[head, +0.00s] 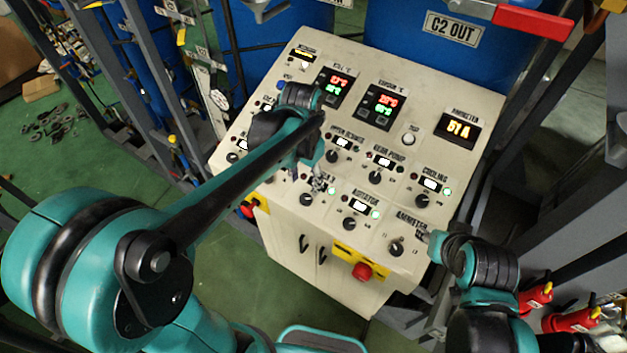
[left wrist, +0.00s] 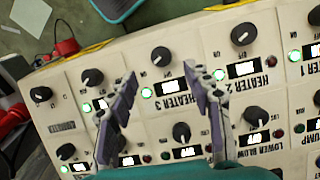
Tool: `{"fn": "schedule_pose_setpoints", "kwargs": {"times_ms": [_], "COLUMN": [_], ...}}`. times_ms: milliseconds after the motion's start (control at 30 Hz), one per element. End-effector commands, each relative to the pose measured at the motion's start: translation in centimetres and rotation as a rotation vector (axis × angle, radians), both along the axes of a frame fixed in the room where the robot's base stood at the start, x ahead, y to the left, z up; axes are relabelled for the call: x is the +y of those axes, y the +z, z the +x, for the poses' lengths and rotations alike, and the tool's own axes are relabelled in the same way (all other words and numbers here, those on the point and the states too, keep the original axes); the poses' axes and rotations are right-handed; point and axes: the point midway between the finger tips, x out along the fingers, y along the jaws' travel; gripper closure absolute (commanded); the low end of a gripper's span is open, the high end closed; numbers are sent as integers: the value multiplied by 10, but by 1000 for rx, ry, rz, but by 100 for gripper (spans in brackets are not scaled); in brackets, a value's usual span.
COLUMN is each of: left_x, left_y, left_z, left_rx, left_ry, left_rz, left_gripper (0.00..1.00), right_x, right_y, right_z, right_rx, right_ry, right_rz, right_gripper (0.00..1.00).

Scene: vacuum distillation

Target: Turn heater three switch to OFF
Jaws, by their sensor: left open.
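The heater three switch is a black round knob (left wrist: 160,57) with its upside-down HEATER 3 label and lit green lamp below it in the left wrist view. Its pale mark seems to point lower left, toward the lamp side. My left gripper (left wrist: 160,71) is open and empty; its two fingertips lie on either side below the knob, apart from it in the picture. In the head view the knob (head: 306,199) is by my left gripper (head: 318,184), whose arm covers part of the panel. My right gripper (head: 426,236) is small at the panel's right edge; its jaws are unclear.
The sloped cream panel (head: 277,60) carries several similar knobs, including the heater two knob (left wrist: 243,33) and the agitator knob (left wrist: 92,77). A red emergency button (head: 362,271) sits on the front edge. Blue tanks (head: 405,50) and grey frames stand around.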

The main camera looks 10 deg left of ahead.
Motion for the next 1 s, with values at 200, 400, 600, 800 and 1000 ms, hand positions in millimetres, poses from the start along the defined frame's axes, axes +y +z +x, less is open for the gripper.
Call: {"fn": "schedule_pose_setpoints", "kwargs": {"times_ms": [200,400,600,800,1000], "left_x": [0,-1,0,0,0], "left_y": [-34,-63,-75,-76,-76], "left_z": [1,0,0,0,0], "left_rx": [0,-1,-1,-1,-1], "left_ry": [0,1,1,1,1], "left_rz": [0,0,1,1,1], "left_gripper": [49,49,49,49,94], "right_x": [0,0,0,0,0], "right_y": [-3,-4,-4,-4,-4], "right_z": [0,0,0,0,0], "right_rx": [0,0,0,0,0], "right_ry": [0,0,0,0,0], "right_rz": [0,0,0,0,0], "right_gripper": [60,60,60,60,60]}}
